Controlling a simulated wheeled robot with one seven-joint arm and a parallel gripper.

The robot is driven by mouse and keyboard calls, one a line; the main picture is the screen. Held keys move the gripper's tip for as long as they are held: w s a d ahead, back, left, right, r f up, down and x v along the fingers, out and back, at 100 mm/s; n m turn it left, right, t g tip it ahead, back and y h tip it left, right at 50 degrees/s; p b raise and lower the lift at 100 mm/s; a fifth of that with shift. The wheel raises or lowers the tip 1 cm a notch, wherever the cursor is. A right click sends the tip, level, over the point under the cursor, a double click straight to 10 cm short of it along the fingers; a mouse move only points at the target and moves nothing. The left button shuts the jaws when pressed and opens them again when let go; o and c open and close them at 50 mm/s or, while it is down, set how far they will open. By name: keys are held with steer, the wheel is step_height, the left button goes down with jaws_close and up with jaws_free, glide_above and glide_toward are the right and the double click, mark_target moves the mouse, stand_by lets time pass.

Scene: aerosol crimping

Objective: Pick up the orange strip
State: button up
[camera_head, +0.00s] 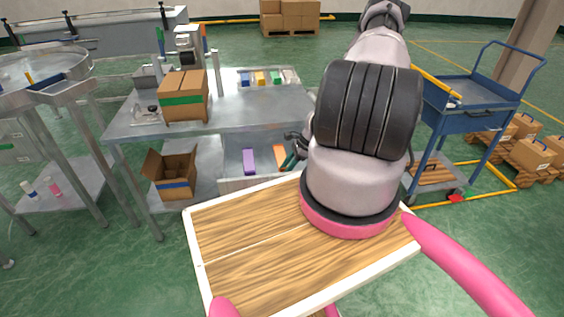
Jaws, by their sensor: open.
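The orange strip (279,156) stands in a grey open bin or drawer (240,183) below the tabletop of the metal table. A purple strip (249,161) stands to its left. My gripper (293,147) shows only in part, as dark pieces at the left of my arm, just right of the orange strip and seemingly above it. It is open, and I see nothing held in it. My arm hides the rest of the gripper and the right part of the bin. Whether the gripper touches the strip is not clear.
The metal table (235,112) bears a closed cardboard box (184,97) and several small coloured blocks. An open box (171,172) stands on its lower shelf. A blue cart (470,90) is at the right. A wooden board (240,240) fills the near foreground.

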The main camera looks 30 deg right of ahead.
jaws_close()
stand_by(0.3)
